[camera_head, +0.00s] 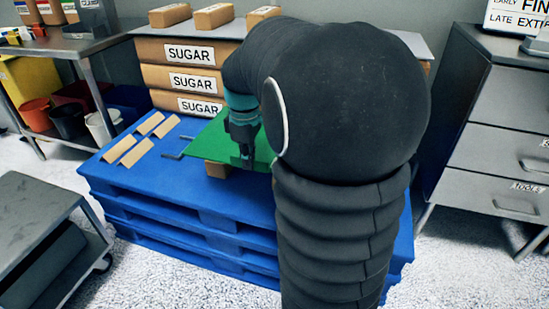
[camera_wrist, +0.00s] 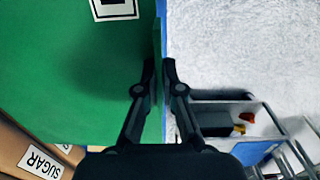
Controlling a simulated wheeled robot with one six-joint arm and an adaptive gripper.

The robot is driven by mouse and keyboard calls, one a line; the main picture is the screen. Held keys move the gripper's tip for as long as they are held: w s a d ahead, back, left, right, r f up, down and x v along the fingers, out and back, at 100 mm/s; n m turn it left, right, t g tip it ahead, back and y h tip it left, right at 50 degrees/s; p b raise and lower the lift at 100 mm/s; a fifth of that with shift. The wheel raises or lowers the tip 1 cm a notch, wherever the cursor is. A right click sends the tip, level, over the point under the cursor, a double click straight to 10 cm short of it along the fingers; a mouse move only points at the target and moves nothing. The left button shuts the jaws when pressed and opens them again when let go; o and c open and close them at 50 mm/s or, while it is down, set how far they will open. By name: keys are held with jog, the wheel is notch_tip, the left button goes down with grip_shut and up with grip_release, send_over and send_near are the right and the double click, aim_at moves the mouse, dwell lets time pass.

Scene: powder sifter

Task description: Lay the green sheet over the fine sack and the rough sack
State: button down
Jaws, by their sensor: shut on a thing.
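The green sheet (camera_head: 205,139) is flat and lies at the middle of the blue pallet stack in the head view. In the wrist view the sheet (camera_wrist: 70,70) fills the left side and carries a white label with a black frame. My gripper (camera_head: 246,163) is shut on the sheet at a thin upright green edge, which shows between the fingers (camera_wrist: 160,72) in the wrist view. A small brown block (camera_head: 217,170) shows under the sheet's front edge. I cannot tell which things are the fine sack and the rough sack; my arm hides the sheet's right part.
The blue pallet stack (camera_head: 180,222) bears several tan strips (camera_head: 136,138) at left. Brown SUGAR sacks (camera_head: 180,78) are stacked behind under a grey board. A metal table (camera_head: 75,45) stands at left, a grey cart (camera_head: 38,225) at front left, and a drawer cabinet (camera_head: 500,120) at right.

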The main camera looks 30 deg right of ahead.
jog(key=w+d+f, duration=0.3)
jog(key=w+f, duration=0.7)
jog(key=shift+w+f, duration=0.3)
jog(key=shift+w, duration=0.1)
jog(key=shift+f, duration=0.4)
jog(key=shift+f+b, duration=0.25)
jog(key=shift+b, duration=0.05)
jog(key=c, duration=1.3)
grip_release()
